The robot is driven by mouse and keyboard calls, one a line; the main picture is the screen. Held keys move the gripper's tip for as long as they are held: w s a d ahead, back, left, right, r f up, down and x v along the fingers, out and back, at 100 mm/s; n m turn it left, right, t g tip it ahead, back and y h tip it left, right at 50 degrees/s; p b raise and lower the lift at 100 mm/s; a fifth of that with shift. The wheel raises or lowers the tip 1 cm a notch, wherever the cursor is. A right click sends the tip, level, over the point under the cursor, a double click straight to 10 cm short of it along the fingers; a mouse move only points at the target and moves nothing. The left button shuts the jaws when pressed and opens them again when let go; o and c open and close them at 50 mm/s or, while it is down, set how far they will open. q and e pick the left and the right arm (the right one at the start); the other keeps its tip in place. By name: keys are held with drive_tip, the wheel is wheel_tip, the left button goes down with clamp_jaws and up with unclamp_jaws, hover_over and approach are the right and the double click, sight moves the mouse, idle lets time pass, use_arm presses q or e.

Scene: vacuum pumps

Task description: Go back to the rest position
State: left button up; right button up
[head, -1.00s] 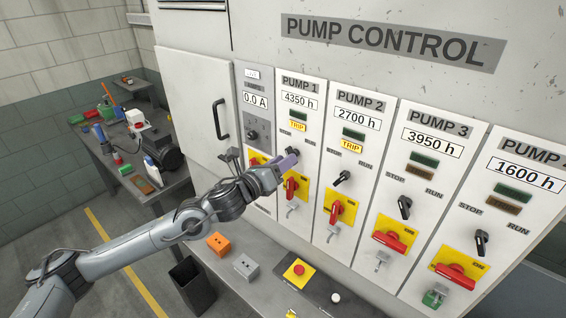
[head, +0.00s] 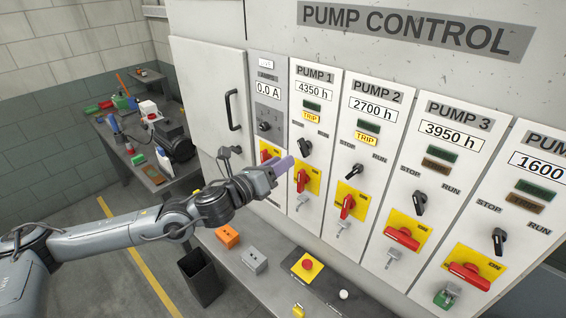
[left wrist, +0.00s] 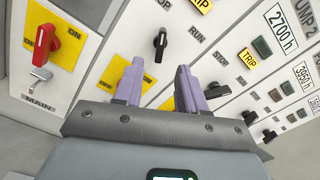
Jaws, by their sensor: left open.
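My left gripper (head: 284,165) is open with two pale purple fingers and nothing between them. In the head view it hovers in front of the lower left of the PUMP CONTROL cabinet (head: 215,130), by the PUMP 1 red handle (head: 302,180). In the left wrist view the spread fingers (left wrist: 160,88) stand below the black PUMP 1 selector knob (left wrist: 160,43), apart from it. The MAIN red handle (left wrist: 45,46) on its yellow plate is at the left there. In the head view my forearm reaches in from the left. My right gripper is not in view.
The grey bench (head: 262,288) under the cabinet bears an orange box (head: 227,236), a grey box (head: 254,262) and a yellow-plated red button (head: 307,266). A black bin (head: 200,280) stands beside it. A cluttered table (head: 120,160) is at the back left.

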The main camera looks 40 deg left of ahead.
use_arm(q)
drive_tip(key=shift+s, duration=0.1)
idle(0.4)
drive_tip(key=s+d+f+n+g+p, duration=0.35)
drive_tip(key=s+d+f+n, duration=0.2)
drive_tip(key=f, duration=0.35)
drive_tip(key=s+d+f+n+g+p, duration=0.2)
drive_tip(key=s+d+f+n+p, duration=0.25)
drive_tip(key=s+f, duration=0.35)
drive_tip(key=s+d+f+n+g+p, duration=0.1)
drive_tip(key=s+d+f+n+g, duration=0.1)
drive_tip(key=s+d+n+g, duration=0.2)
drive_tip(key=s+d+f+n+g+p, duration=0.1)
drive_tip(key=s+d+f+n+g, duration=0.2)
drive_tip(key=s+n, duration=0.8)
drive_tip(key=d+n+g, duration=0.1)
drive_tip(key=n+g, duration=0.1)
drive_tip(key=n, duration=0.1)
drive_tip(key=shift+f+h, duration=0.15)
drive_tip(key=shift+h, duration=0.15)
drive_tip(key=shift+s+d, duration=0.1)
